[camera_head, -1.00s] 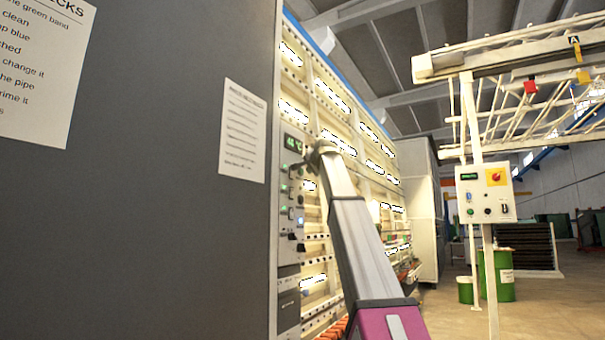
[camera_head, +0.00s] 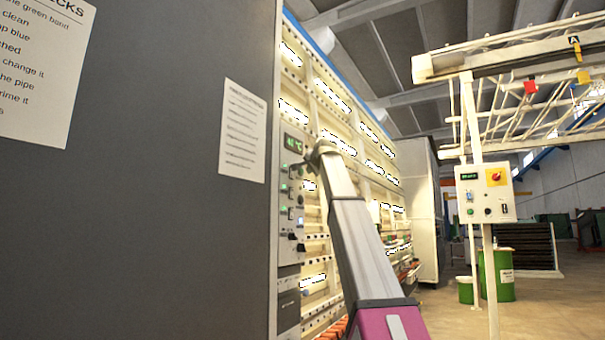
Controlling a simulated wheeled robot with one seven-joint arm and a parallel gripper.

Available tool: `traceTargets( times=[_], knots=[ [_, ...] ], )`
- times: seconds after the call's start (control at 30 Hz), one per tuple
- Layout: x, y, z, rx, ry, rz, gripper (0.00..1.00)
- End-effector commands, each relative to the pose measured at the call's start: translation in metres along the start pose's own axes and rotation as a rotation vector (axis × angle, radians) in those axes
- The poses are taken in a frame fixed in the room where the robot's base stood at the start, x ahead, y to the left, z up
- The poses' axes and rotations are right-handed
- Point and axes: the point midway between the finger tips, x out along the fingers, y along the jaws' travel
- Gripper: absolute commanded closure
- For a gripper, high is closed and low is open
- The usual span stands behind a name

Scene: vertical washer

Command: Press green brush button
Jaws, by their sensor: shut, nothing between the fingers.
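The washer's narrow light control panel (camera_head: 289,228) stands on the machine's edge, left of my arm. It carries a lit green display (camera_head: 293,144) and a column of small buttons and switches. Small green lit buttons (camera_head: 284,188) show below the display. Their labels are too small to read, so I cannot tell which is the brush button. My arm reaches up from the bottom, and my gripper (camera_head: 309,158) is small at its far end, beside the panel just below the display. The fingers are shut and empty. I cannot tell whether they touch a button.
A large dark grey panel with paper notices (camera_head: 243,132) fills the left. The washer's lit, pale ribbed side (camera_head: 335,103) runs back behind my arm. At right stand a white control box (camera_head: 486,195) on a post and a green drum (camera_head: 497,275). The floor at right is partly open.

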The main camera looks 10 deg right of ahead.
Motion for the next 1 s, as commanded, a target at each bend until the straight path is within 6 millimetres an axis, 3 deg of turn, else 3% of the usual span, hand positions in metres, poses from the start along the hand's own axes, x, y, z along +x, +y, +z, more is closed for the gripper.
traceTargets(
  times=[1.0],
  knots=[
    [0.0069, -0.0052, 0.0049, 0.0, 0.0, 0.0, 1.0]
  ],
)
